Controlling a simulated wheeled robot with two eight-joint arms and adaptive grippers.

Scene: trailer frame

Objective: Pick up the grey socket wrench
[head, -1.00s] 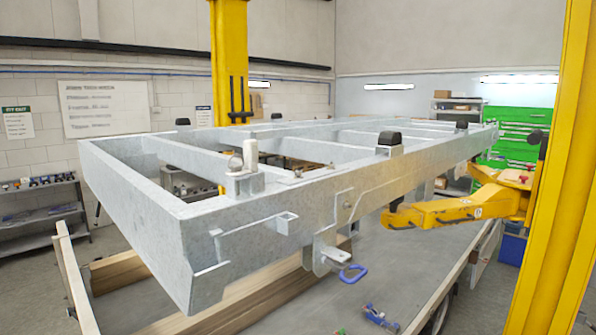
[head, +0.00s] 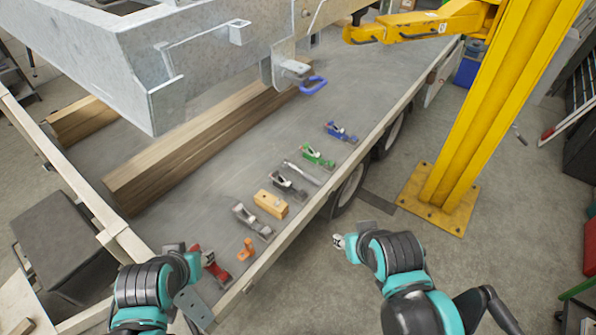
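The grey socket wrench (head: 302,173) looks like a long, thin silver tool lying flat on the grey trailer bed (head: 225,165). It lies in a row of tools, between a green hand plane (head: 318,157) and a dark grey plane (head: 287,187). My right gripper (head: 339,241) is outside the bed's near edge, below and right of the wrench and apart from it. My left gripper (head: 178,249) is at the near left end of the row, close to a red plane (head: 214,266). The fingers of both are too small or hidden to read.
A blue plane (head: 341,132), wooden plane (head: 270,204), grey plane (head: 252,222) and orange tool (head: 246,250) share the row. A wooden side rail (head: 318,193) edges the bed. The metal frame (head: 200,60) hangs above, and a yellow post (head: 495,110) stands right.

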